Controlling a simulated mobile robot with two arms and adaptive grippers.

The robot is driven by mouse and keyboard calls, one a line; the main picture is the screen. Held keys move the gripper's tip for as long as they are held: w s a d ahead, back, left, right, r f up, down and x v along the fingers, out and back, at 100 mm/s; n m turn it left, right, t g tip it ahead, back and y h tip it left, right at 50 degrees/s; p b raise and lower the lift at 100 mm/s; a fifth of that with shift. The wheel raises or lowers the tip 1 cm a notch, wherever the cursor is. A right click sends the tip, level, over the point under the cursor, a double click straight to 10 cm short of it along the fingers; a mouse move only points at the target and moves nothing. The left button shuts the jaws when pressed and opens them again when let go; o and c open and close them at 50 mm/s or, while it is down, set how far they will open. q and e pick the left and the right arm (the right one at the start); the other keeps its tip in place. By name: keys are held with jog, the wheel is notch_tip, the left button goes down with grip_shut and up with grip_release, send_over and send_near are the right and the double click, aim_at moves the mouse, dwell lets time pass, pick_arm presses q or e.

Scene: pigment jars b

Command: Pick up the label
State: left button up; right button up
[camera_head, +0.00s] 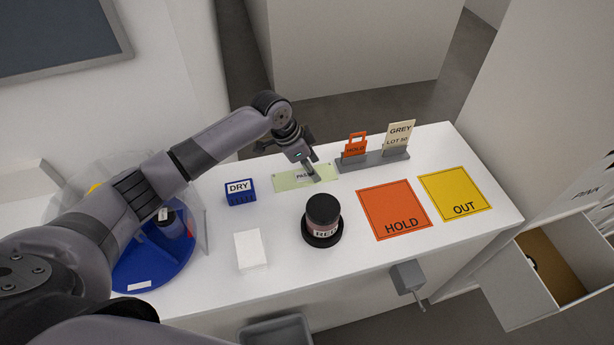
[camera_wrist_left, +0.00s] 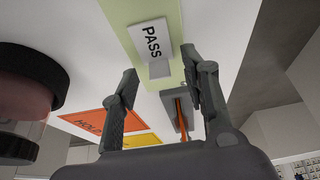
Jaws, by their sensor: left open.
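A small white label reading PASS (camera_wrist_left: 151,40) lies on a pale green strip (camera_head: 287,183) at the back of the white table. In the head view the label is partly hidden behind my gripper. My left gripper (camera_head: 309,171) is open and empty, pointing down over the strip at the label. In the left wrist view the label shows just beyond and between the two fingertips (camera_wrist_left: 161,68). I cannot tell whether the fingers touch it. My right gripper is not in view.
A dark-lidded jar (camera_head: 322,210) stands in front of the strip. A grey rack (camera_head: 374,160) holds an orange HOLD tag (camera_head: 355,148) and a GREY card (camera_head: 398,136). A blue DRY block (camera_head: 240,196), white block (camera_head: 250,248), orange mat (camera_head: 394,210) and yellow mat (camera_head: 453,191) lie around.

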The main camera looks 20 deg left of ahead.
pick_arm(q)
jog(key=shift+c, duration=0.3)
jog(key=c, duration=0.7)
